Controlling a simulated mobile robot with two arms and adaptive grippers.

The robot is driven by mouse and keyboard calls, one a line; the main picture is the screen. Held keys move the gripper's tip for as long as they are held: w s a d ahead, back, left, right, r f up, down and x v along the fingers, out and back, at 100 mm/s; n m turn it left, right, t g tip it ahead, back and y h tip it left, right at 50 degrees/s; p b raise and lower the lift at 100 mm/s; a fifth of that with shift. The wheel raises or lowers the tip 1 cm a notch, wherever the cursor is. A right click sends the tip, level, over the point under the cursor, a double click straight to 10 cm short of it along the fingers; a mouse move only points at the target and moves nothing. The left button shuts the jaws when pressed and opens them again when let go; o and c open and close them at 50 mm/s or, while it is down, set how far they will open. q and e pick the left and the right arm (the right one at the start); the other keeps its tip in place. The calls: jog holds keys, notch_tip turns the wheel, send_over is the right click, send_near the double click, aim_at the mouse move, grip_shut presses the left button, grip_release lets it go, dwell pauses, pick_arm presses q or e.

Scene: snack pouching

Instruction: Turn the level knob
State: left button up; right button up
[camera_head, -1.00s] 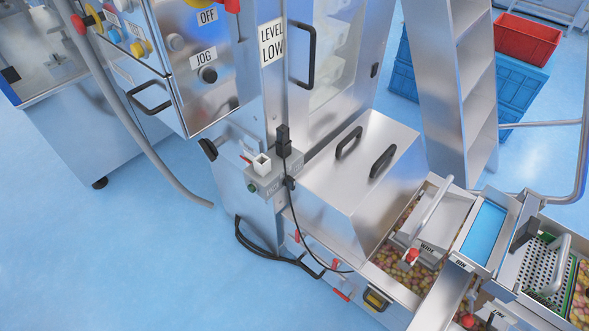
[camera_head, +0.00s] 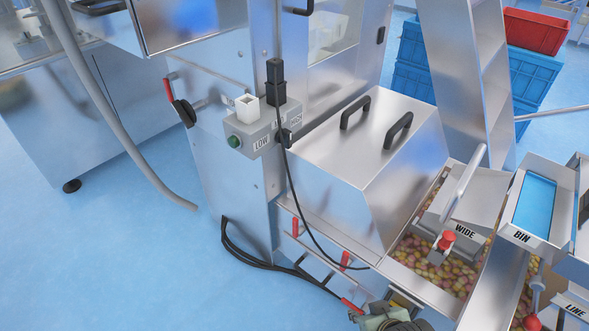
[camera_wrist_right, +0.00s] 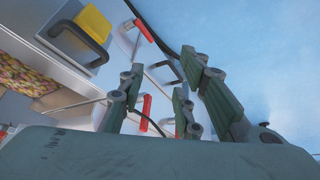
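No knob marked as the level knob can be made out. A black round knob (camera_head: 185,112) sits on the left edge of the steel cabinet, beside a red lever (camera_head: 169,89). My left gripper is out of view.
A lidded steel hopper (camera_head: 365,150) with two black handles stands right of the box. A black cable (camera_head: 292,195) hangs down the front. Open blue floor (camera_head: 110,260) is at left.

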jog(key=w+a+r+t+y+b, duration=0.15)
jog(key=w+r+t, duration=0.35)
jog(key=w, duration=0.5)
jog(key=n+t+y+b, duration=0.1)
jog(key=n+t+y, duration=0.5)
jog(key=y, duration=0.8)
send_near(291, 141)
jog(key=n, duration=0.1)
jog(key=b+x, duration=0.1)
jog(key=x, duration=0.7)
jog(key=shift+s, duration=0.1)
jog(key=shift+w+a+r+g, duration=0.2)
jog(key=shift+w+a+g, duration=0.1)
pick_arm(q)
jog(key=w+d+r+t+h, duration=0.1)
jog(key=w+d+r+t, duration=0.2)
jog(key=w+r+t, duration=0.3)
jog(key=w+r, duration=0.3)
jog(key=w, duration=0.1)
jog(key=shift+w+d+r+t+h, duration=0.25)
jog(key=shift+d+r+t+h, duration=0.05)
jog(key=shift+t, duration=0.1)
pick_arm(e)
jog(key=shift+c, duration=0.2)
grip_shut()
